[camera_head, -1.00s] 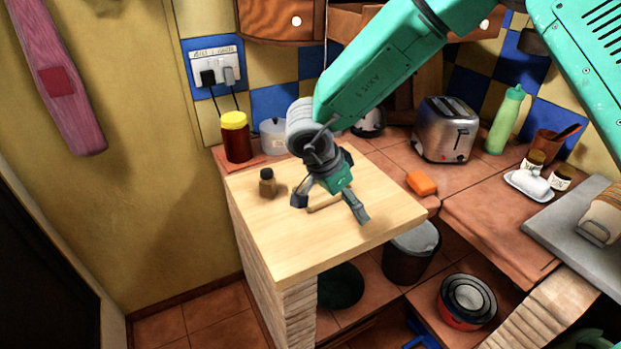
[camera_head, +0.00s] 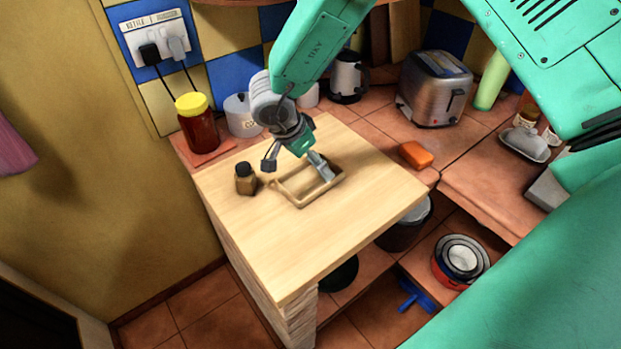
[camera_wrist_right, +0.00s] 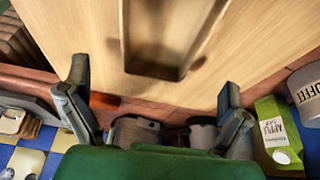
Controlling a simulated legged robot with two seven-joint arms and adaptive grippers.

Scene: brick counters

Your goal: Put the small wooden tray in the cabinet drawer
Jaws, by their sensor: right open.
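The small wooden tray (camera_head: 322,192) lies on the light wooden counter top (camera_head: 330,235). It is a shallow rectangle with a raised rim. My right gripper (camera_head: 297,168) is open over the far part of the tray, one finger outside its left side and the other over its right part. In the right wrist view, the tray (camera_wrist_right: 152,70) shows at the top between the two spread fingers, with nothing gripped. Contact cannot be told. The cabinet drawer cannot be made out; only a strip of wood shows at the top edge. My left gripper is not in view.
A small dark-capped bottle (camera_head: 246,180) stands just left of the tray. A yellow-lidded jar (camera_head: 198,125) and a white pot (camera_head: 241,117) stand behind. The counter's front part is clear.

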